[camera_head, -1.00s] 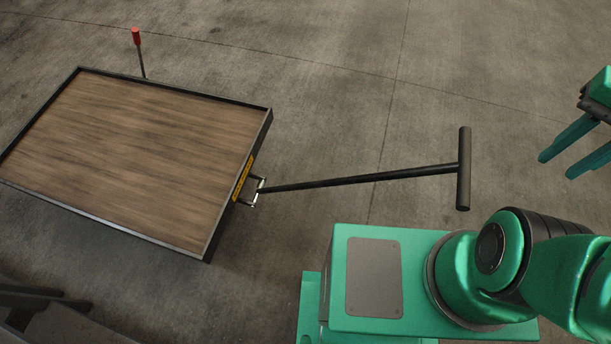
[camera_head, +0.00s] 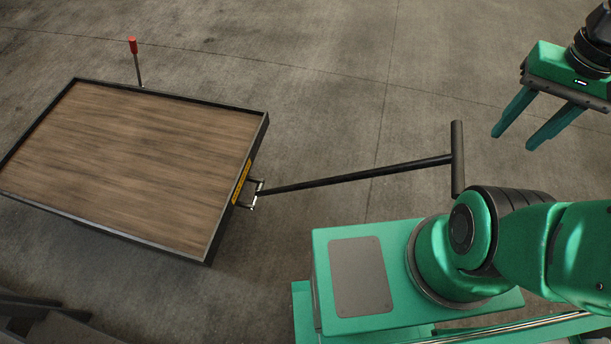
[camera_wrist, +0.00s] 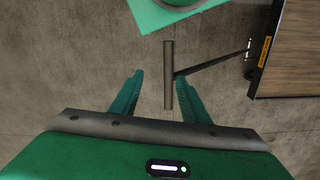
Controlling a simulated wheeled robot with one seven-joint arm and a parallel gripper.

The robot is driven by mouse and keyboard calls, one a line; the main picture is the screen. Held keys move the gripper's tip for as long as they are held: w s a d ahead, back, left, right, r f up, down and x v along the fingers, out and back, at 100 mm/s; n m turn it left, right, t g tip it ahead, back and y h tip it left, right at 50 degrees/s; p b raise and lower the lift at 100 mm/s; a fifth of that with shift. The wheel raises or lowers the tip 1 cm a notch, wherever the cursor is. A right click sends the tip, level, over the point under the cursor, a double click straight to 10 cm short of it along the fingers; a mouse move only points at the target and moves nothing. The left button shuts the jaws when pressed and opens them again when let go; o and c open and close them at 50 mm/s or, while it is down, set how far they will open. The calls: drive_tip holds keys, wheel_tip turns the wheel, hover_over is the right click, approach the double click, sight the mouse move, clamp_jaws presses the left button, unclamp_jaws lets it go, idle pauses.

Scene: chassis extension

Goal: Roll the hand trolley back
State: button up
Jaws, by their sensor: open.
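The hand trolley has a flat wooden deck with a dark rim (camera_head: 267,125) and lies at the left in the head view. Its black pull handle (camera_head: 360,174) runs right from the yellow-labelled front edge to a T-shaped crossbar (camera_head: 457,160). My gripper (camera_head: 512,142) is open and empty, right of the crossbar and apart from it in the head view. In the wrist view my gripper (camera_wrist: 160,95) shows its two fingers spread, with the crossbar (camera_wrist: 168,62) appearing between and beyond them. The trolley deck (camera_wrist: 298,60) shows at the right there. How far the fingers are above the bar I cannot tell.
A thin post with a red top (camera_head: 133,46) stands behind the trolley's far edge. Dark structures (camera_head: 40,318) sit at the lower left. My green base and arm fill the lower right. The concrete floor (camera_head: 330,60) beyond the handle is clear.

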drive_tip(key=w+a+f+n+h, duration=0.1)
drive_tip(key=w+f+n, duration=0.1)
drive_tip(key=w, duration=0.4)
drive_tip(key=w+a+f+n+h, duration=0.1)
drive_tip(key=w+f+n, duration=0.2)
drive_tip(key=w, duration=0.3)
drive_tip(key=w+a+f+n+h, duration=0.1)
drive_tip(key=w+a+f+n, duration=0.4)
drive_tip(key=w+a+f, duration=0.55)
drive_tip(key=w+a+f+n+h, duration=0.15)
drive_tip(key=a+f+n, duration=0.45)
drive_tip(key=a+f, duration=0.75)
drive_tip(key=s+a+f+n, duration=0.1)
drive_tip(key=a+f, duration=0.2)
drive_tip(key=f, duration=0.2)
drive_tip(key=s+a+f+n, duration=0.2)
drive_tip(key=a+f, duration=0.1)
drive_tip(key=f, duration=0.2)
drive_tip(key=s+a+f+n, duration=0.1)
drive_tip(key=a+f+n, duration=0.1)
drive_tip(key=f, duration=0.3)
drive_tip(key=shift+s+a+f+t, duration=0.1)
drive_tip(key=shift+s+a+t, duration=0.3)
drive_tip(key=shift+a, duration=0.15)
drive_tip(key=shift+s+a+f, duration=0.2)
drive_tip(key=shift+f, duration=0.1)
drive_tip(key=shift+f, duration=0.1)
drive_tip(key=x, duration=1)
drive_tip(key=shift+d+f, duration=0.2)
drive_tip(key=shift+d, duration=0.1)
